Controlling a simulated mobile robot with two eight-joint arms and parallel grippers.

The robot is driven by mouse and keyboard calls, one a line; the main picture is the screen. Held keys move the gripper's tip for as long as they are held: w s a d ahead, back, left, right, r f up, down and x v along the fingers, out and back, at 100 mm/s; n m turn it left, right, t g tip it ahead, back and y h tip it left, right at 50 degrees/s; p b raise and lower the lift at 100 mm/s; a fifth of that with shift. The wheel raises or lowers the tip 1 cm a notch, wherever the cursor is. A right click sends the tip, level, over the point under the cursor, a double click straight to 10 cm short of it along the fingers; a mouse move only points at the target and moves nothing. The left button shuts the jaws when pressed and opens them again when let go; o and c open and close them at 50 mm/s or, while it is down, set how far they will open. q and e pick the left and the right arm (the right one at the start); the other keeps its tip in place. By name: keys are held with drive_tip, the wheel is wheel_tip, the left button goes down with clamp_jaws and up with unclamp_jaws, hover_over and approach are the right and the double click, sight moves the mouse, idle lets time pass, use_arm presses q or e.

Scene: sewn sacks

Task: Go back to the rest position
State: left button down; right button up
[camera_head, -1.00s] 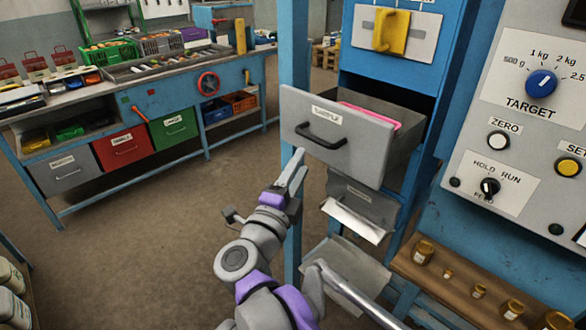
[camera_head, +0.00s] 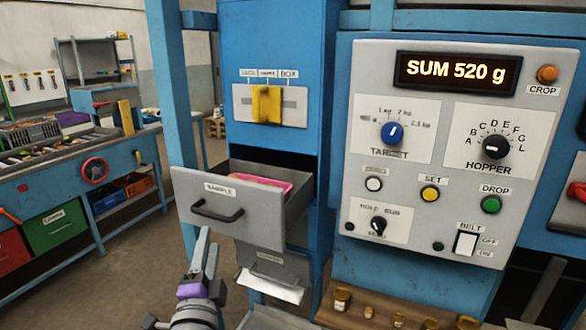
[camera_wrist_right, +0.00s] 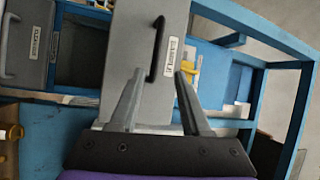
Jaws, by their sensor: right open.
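My right gripper (camera_head: 205,245) is in front of and just below the open grey sample drawer (camera_head: 225,222) in the head view. In the right wrist view my right gripper (camera_wrist_right: 160,95) has its two fingers spread apart with nothing between them. The drawer's front, with its dark handle and label, shows beyond the fingertips (camera_wrist_right: 145,60). The fingers look apart from the handle. A pink item (camera_head: 262,181) lies inside the drawer. My left gripper is not in view.
A control panel (camera_head: 450,140) with knobs, buttons and a display reading "SUM 520 g" is at the right. A wooden shelf (camera_head: 385,322) with small jars is below it. A workbench (camera_head: 70,170) with coloured bins stands at the left, with open floor before it.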

drive_tip(key=s+d+f+n+g+y+p, duration=0.1)
drive_tip(key=s+d+f+n+g+y, duration=0.1)
drive_tip(key=d+f+n+g, duration=0.5)
drive_tip(key=s+d+f+n+y+p, duration=0.15)
drive_tip(key=d+f+n, duration=0.4)
drive_tip(key=d, duration=0.55)
drive_tip(key=s+d+f+n+g+h, duration=0.1)
drive_tip(key=s+d+f+g+h, duration=0.5)
drive_tip(key=s+d+f, duration=1)
drive_tip(key=s+d+g, duration=0.1)
drive_tip(key=d, duration=0.2)
drive_tip(key=shift+s+d+g+h, duration=0.2)
drive_tip(key=shift+d+g+h, duration=0.05)
drive_tip(key=shift+g+h, duration=0.1)
